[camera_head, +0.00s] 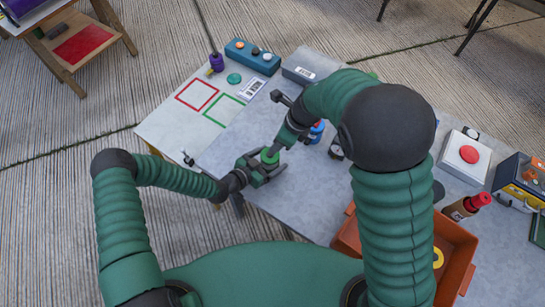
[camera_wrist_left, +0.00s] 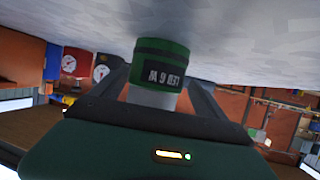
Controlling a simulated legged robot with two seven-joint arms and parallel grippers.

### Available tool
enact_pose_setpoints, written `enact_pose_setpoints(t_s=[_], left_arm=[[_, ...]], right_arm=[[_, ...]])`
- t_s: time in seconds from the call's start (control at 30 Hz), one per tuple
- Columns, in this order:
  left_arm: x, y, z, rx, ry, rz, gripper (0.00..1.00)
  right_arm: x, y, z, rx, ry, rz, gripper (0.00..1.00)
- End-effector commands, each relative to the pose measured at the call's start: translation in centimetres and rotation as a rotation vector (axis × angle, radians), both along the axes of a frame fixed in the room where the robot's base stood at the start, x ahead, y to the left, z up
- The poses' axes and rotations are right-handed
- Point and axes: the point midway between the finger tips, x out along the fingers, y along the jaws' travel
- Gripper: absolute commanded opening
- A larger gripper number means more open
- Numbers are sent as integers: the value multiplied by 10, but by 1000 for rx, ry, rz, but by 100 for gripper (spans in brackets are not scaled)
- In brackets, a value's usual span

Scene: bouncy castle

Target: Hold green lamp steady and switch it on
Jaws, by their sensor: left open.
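The green lamp (camera_head: 269,156) stands on the grey table top in the head view, partly hidden by my grippers. The left wrist view is upside down and shows the lamp (camera_wrist_left: 162,62) with a green body, a dark "LED 6 W" label and a pale section. My left gripper (camera_head: 266,168) is open, with its fingers on either side of the lamp. I cannot tell whether they touch it. My right gripper (camera_head: 277,146) points down just above the lamp. Its fingertips are too small and covered to tell whether it is open.
A blue box with knobs (camera_head: 252,56) and a grey box (camera_head: 311,68) stand at the back. Red (camera_head: 197,95) and green (camera_head: 224,109) squares mark the white panel. An orange bin (camera_head: 457,250) and a red button box (camera_head: 467,156) are at the right.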

Motion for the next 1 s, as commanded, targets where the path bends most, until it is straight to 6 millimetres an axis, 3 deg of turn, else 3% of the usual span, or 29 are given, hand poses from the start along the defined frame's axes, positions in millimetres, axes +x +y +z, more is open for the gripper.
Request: enact_pose_setpoints(t_s=[0.13,0.37,1.0], left_arm=[[5,-9,-4,3,2,-1,84],[6,-7,-4,0,2,-1,84],[6,-8,-4,1,2,-1,1]], right_arm=[[0,-3,0,2,0,-1,36],[0,0,0,0,-1,-1,36],[0,-1,0,1,0,-1,36]])
